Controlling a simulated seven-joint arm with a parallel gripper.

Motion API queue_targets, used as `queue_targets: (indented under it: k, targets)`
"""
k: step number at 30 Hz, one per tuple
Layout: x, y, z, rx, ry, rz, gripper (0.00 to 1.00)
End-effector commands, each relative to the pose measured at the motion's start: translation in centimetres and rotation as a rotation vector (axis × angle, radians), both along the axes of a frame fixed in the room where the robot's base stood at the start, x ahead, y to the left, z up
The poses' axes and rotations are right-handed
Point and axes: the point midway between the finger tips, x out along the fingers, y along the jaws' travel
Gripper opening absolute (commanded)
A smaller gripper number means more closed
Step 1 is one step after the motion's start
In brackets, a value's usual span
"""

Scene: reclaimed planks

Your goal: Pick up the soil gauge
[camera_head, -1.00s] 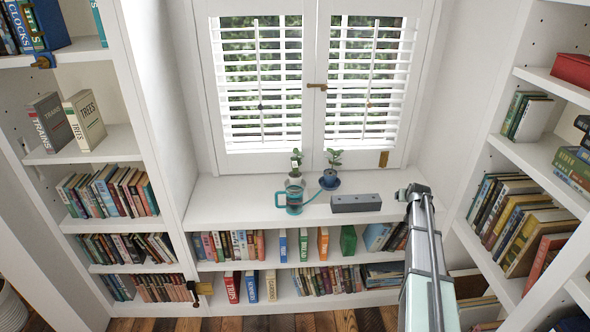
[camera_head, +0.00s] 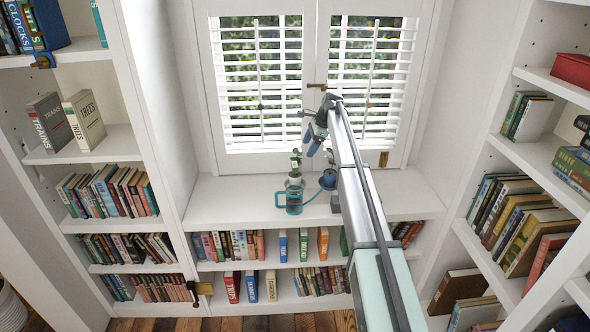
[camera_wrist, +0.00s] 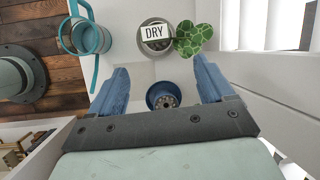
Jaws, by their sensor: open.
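The soil gauge appears to be the white tag reading "DRY" (camera_wrist: 155,32), standing in a round grey pot (camera_wrist: 145,50) beside green leaves (camera_wrist: 193,38). In the head view a small white piece (camera_head: 295,172) shows by the left plant, behind the teal watering can (camera_head: 293,197). My gripper (camera_head: 318,135) is above the sill, near the right plant. In the wrist view its blue fingers (camera_wrist: 162,88) are apart, with a blue pot (camera_wrist: 163,96) seen between them. The tag is ahead of the fingertips, apart from them. The gauge's lower part is hidden.
The watering can (camera_wrist: 85,36) stands near the grey pot, its spout reaching toward the blue pot (camera_head: 328,181). A grey box (camera_head: 335,203) is mostly hidden behind my arm. Shuttered windows (camera_head: 262,85) rise close behind. The left of the white sill (camera_head: 225,200) is clear.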

Motion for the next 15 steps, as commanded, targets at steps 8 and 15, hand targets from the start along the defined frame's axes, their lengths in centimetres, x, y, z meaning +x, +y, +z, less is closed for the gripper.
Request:
queue_targets:
  k: [8, 15]
  targets:
    - [0.1, 1.8, 0.0, 0.015, 0.047, -0.028, 0.81]
    - [0.4, 3.1, -3.3, 0.014, 0.045, -0.027, 0.81]
